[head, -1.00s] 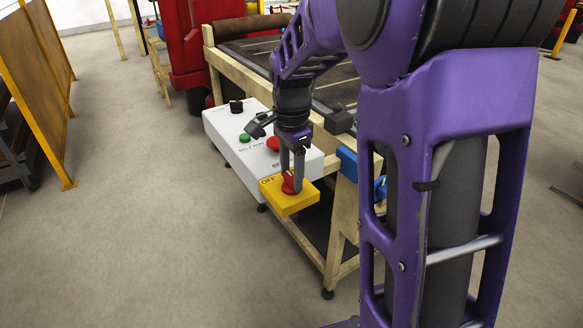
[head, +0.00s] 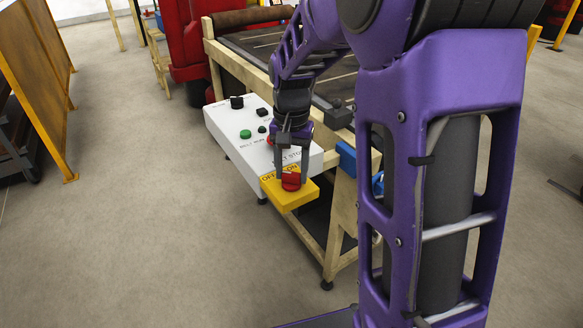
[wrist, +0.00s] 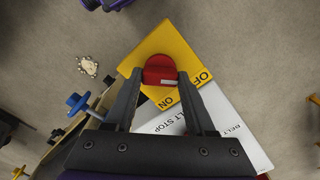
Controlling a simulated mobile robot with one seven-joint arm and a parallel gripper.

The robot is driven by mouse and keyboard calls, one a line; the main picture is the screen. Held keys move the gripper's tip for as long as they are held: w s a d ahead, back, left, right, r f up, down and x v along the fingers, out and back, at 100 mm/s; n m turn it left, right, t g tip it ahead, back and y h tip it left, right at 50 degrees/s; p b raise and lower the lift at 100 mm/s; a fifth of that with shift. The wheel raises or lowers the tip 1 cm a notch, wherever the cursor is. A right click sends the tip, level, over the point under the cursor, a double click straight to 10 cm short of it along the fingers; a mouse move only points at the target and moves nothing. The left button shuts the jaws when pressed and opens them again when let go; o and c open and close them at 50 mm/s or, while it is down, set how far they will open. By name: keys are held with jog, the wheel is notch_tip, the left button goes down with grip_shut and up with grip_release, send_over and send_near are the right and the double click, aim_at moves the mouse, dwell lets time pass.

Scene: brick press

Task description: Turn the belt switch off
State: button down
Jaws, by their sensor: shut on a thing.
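The belt switch is a yellow box (head: 290,202) with a red knob (head: 291,182), on the near end of the white control panel. In the wrist view the yellow plate (wrist: 180,42) carries the words OFF at right and ON below the red knob (wrist: 158,68). A small white mark shows on the knob's lower right part, roughly between the two words. My gripper (head: 292,179) points down and is shut on the knob, one finger on each side. In the wrist view the fingertips (wrist: 160,78) touch the knob's lower sides.
The white panel (head: 225,128) carries a green button (head: 245,134), black knobs and a red button partly hidden by my gripper. Behind it stands a wooden-framed conveyor (head: 245,75). Blue parts (head: 347,158) sit right of the switch.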

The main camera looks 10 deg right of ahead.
aim_at(292, 173)
jog(key=shift+n, duration=0.3)
dwell(0.4)
jog(key=shift+c, duration=1.2)
grip_release()
jog(key=shift+r, duration=0.15)
notch_tip(292, 173, up, 17)
jog(key=p, duration=0.1)
jog(key=shift+r, duration=0.1)
